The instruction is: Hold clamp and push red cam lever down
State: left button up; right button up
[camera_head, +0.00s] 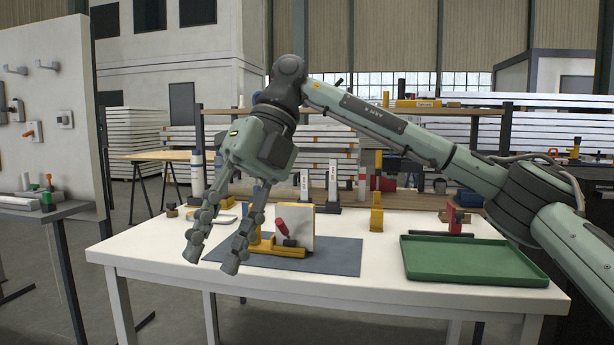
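The clamp (282,250) is yellow and stands on a dark grey mat on the white table. Its red cam lever (282,227) is tilted, its upper end leaning to the left. A pale upright plate (304,226) stands just behind the lever. My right gripper (214,258) points down at the left end of the clamp, with its fingers spread and nothing between them. One finger partly covers the clamp's left end. I cannot tell whether that finger touches the clamp. My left gripper is not in view.
An empty green tray (470,263) lies on the right of the table. A yellow stand (376,217) and a red tool (453,219) stand near the back. My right arm spans above the table. The grey mat (335,263) is clear right of the clamp.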

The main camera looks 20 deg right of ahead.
aim_at(281, 225)
jog(key=i+l, duration=1)
jog(key=i, duration=0.15)
